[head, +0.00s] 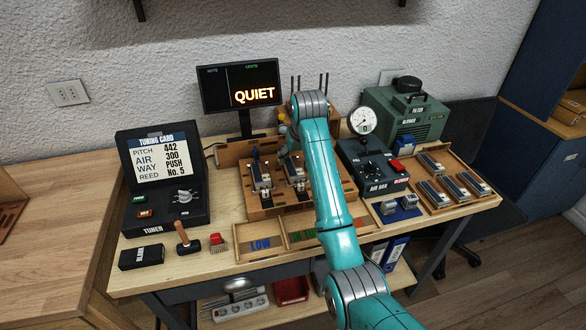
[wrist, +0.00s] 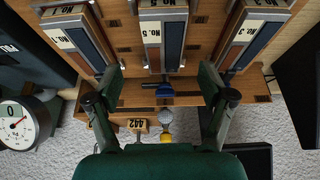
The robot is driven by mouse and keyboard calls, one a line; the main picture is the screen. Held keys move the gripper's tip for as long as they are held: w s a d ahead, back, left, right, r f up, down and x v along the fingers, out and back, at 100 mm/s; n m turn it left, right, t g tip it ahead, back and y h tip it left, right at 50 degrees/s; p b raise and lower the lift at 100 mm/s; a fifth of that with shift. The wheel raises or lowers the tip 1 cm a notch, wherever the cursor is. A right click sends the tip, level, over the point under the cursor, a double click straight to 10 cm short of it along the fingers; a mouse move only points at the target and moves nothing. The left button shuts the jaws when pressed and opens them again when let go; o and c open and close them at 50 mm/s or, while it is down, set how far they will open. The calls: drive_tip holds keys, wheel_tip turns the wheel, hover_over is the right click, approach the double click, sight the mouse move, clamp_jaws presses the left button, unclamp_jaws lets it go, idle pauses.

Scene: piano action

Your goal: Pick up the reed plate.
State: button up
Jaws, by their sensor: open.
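In the wrist view, a reed plate (wrist: 162,40) labelled No. 5 stands in the middle of a row of three, with dark and pale metal strips. A similar plate lies on the left (wrist: 78,38) and another on the right (wrist: 243,42). My gripper (wrist: 161,85) is open and empty, its dark fingers spread either side of the middle plate's line and apart from it. In the head view, two plates (head: 262,178) (head: 296,174) show on the wooden rack (head: 262,211). My arm hides the rack's right part and most of my gripper.
A gauge (head: 364,122) and air box (head: 373,170) stand right of the rack. A tray (head: 465,160) at the right holds several similar plates. The monitor (head: 238,87) reads QUIET. The tuner (head: 165,215) is at the left.

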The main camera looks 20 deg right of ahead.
sight(293, 166)
drive_tip(key=shift+a+x, duration=0.15)
drive_tip(key=shift+x, duration=1.2)
drive_tip(key=shift+a+x, duration=0.1)
drive_tip(key=shift+x, duration=1.25)
